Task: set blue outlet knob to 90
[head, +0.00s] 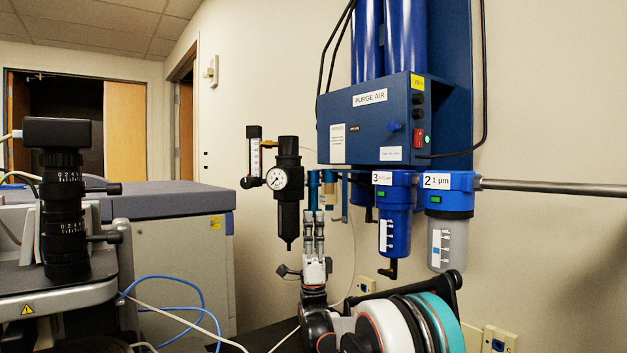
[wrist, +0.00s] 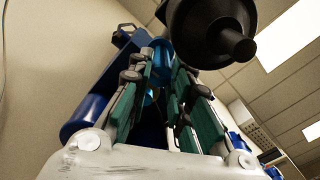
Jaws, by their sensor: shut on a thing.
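The blue outlet knob (head: 313,188) shows as a narrow blue piece just above my fingertips, to the right of the black regulator. It also shows in the wrist view (wrist: 161,62) as a blue piece between the far ends of the finger pads. My gripper (head: 314,213) points upward and is shut on the blue knob from below. In the wrist view my gripper (wrist: 165,62) has its two green-padded fingers on either side of it. The fingers hide part of the knob, and I cannot read its angle.
The black regulator (head: 288,190) with its gauge hangs close on the left; its bowl (wrist: 215,30) looms beside my fingers. Blue filter housings (head: 395,222) hang to the right, under the purge air box (head: 368,122). A microscope (head: 62,210) stands at far left.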

